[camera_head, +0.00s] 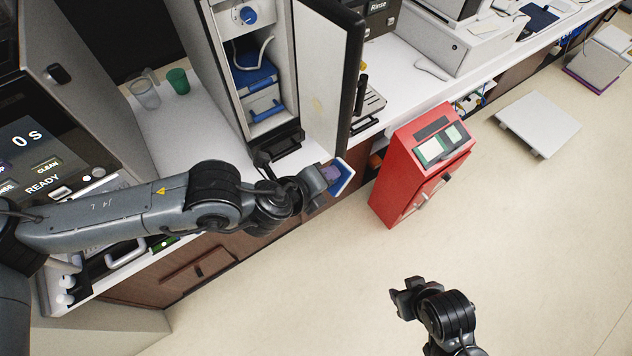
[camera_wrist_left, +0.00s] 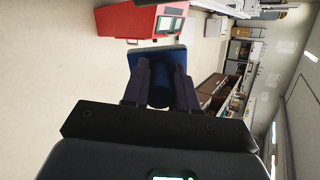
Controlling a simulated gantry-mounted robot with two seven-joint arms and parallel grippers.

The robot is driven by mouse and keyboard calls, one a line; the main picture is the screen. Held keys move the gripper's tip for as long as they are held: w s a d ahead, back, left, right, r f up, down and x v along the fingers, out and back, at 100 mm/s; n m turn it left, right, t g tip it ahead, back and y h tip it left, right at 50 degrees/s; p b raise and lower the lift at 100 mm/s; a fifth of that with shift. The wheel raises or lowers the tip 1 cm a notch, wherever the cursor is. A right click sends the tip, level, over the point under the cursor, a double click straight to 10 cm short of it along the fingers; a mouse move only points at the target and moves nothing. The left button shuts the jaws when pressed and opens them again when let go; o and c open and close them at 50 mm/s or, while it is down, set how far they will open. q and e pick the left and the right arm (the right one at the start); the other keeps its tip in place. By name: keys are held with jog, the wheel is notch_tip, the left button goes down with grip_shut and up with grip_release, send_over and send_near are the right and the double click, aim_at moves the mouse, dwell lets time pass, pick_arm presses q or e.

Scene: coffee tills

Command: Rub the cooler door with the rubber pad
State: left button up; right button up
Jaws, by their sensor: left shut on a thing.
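The cooler door (camera_head: 322,70) stands open at the upper middle of the head view, its pale inner face towards the cooler. A faint yellowish mark (camera_head: 318,104) shows low on that face. My left gripper (camera_head: 331,173) is shut on the rubber pad (camera_head: 343,180), which is blue with a pale face. The pad is below the door's lower edge and apart from it, near the counter's front edge. The left wrist view shows the pad (camera_wrist_left: 165,59) between the dark fingers (camera_wrist_left: 161,82). My right gripper (camera_head: 403,297) hangs over the floor; its opening is unclear.
The cooler (camera_head: 250,60) holds a blue container (camera_head: 262,100). A red cabinet (camera_head: 410,170) stands right of the pad. A green cup (camera_head: 178,81) and a clear pitcher (camera_head: 145,93) stand on the white counter (camera_head: 195,120). The floor in front is clear.

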aim_at(334, 160)
pick_arm(q)
jog(key=shift+w+d+r+m+h, duration=0.1)
jog(key=shift+w+m+h, duration=0.3)
jog(key=shift+m+h, duration=0.15)
jog(key=w+m+h, duration=0.1)
jog(key=w+r+m+g+h, duration=0.1)
jog(key=h, duration=0.1)
jog(key=shift+w+d+p, duration=0.15)
jog(key=shift+d+p, duration=0.05)
jog(key=shift+p, duration=0.2)
jog(key=w+a+n+t, duration=0.1)
jog(key=w+a+t, duration=0.1)
jog(key=w+a, duration=0.1)
jog(key=w+a+f+n+t+h, duration=0.1)
jog(key=w+a+t, duration=0.1)
jog(key=w+a, duration=0.1)
jog(key=w+a+f+n+t+h+p, duration=0.1)
jog(key=w+a, duration=0.2)
jog(key=w, duration=0.1)
jog(key=shift+a+t, duration=0.1)
jog(key=shift+t, duration=0.3)
jog(key=shift+s+d+b+x, duration=0.1)
jog(key=shift+b+x, duration=0.3)
jog(key=shift+x, duration=0.75)
jog(key=shift+s+d+b+x, duration=0.15)
jog(key=shift+b+x, duration=0.2)
jog(key=shift+x, duration=0.8)
jog(key=shift+w+d+b, duration=0.3)
jog(key=shift+d+b, duration=0.05)
jog(key=shift+d, duration=0.05)
